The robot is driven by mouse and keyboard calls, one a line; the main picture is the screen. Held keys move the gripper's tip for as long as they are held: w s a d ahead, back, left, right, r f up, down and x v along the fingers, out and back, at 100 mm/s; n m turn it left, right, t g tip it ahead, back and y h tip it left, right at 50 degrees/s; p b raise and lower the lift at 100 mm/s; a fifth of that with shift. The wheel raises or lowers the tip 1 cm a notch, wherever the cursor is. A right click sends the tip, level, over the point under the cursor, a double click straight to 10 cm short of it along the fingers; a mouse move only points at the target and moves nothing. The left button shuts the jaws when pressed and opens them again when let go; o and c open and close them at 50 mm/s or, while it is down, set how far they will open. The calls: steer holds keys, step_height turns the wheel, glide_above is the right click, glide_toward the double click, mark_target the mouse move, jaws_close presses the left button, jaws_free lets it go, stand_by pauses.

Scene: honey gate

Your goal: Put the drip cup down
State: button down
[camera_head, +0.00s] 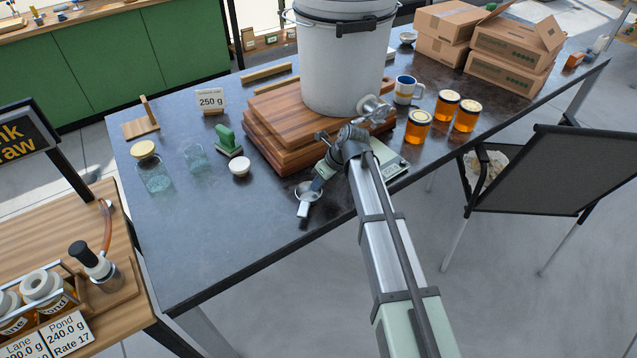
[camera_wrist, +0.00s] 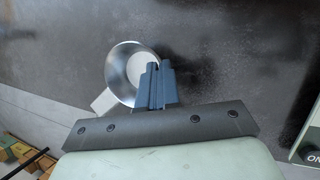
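The drip cup (camera_head: 308,190) is a small round metal cup with a pale tab handle, near the front edge of the dark table (camera_head: 215,240). In the wrist view the drip cup (camera_wrist: 119,66) shows its shiny inner wall and pale bottom. My gripper (camera_head: 318,184) is at the cup's right side. Its blue fingers (camera_wrist: 157,80) are close together at the cup's rim and appear to pinch it; they hide part of that rim. The cup looks roughly upright. I cannot tell whether its bottom touches the table.
A white bucket (camera_head: 338,60) with a metal gate (camera_head: 374,108) stands on wooden boards (camera_head: 275,125) behind my gripper. Bare table lies left of the cup.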

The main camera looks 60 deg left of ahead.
steer(key=shift+f, duration=0.15)
steer(key=c, duration=1.4)
jaws_free()
steer(key=shift+o, duration=0.2)
steer(key=v, duration=1.2)
